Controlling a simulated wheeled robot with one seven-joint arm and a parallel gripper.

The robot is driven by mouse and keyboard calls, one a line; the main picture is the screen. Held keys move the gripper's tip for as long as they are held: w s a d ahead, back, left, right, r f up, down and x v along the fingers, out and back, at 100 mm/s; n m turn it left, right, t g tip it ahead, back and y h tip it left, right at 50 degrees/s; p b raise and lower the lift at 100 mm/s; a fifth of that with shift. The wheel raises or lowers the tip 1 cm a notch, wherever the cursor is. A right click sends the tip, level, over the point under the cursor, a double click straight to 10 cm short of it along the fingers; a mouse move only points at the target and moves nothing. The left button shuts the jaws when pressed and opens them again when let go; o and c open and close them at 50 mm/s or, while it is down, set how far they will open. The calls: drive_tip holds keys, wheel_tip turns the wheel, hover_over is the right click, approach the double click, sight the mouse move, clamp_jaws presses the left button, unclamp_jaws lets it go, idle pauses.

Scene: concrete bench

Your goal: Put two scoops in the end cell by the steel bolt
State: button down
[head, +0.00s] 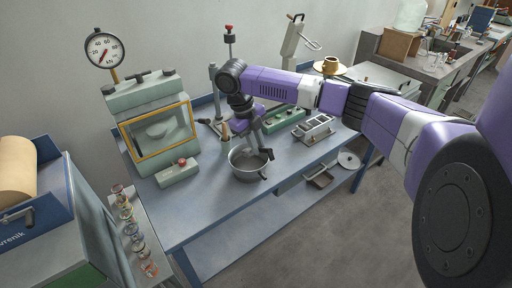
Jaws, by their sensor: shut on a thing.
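My gripper (264,152) points down over a round grey metal pot (246,174) near the front edge of the blue bench. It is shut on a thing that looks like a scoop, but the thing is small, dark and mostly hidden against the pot. The pot's contents are too dark to tell. A grey metal mould with several open cells (315,128) sits on the bench to the right of the pot, apart from my gripper. The steel bolt is too small to make out at either end of the mould. I cannot tell what the cells hold.
A green cabinet with a yellow-framed window (157,132) and a pale box with a red knob (177,173) stand left of the pot. A green device (284,118) lies behind the mould. Small jars (131,222) line the left. The bench's front left is clear.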

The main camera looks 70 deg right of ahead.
drive_tip(key=shift+s+a+r+t+h+b, duration=0.1)
drive_tip(key=shift+s+a+t+h+b, duration=0.15)
drive_tip(key=shift+s+t+h+b, duration=0.3)
drive_tip(key=shift+s+a+r+t+h+b, duration=0.1)
drive_tip(key=shift+s+a+t+h+b, duration=0.15)
drive_tip(key=shift+t+b, duration=0.4)
drive_tip(key=shift+s+a+r+m+t+h+b, duration=0.1)
drive_tip(key=shift+s+r+m+t+h+b, duration=0.15)
drive_tip(key=shift+t+b, duration=0.3)
drive_tip(key=shift+s+a+r+t+h+b, duration=0.15)
drive_tip(key=shift+s+r+t+h+b, duration=0.1)
drive_tip(key=shift+r+t+b, duration=0.15)
drive_tip(key=shift+f, duration=0.1)
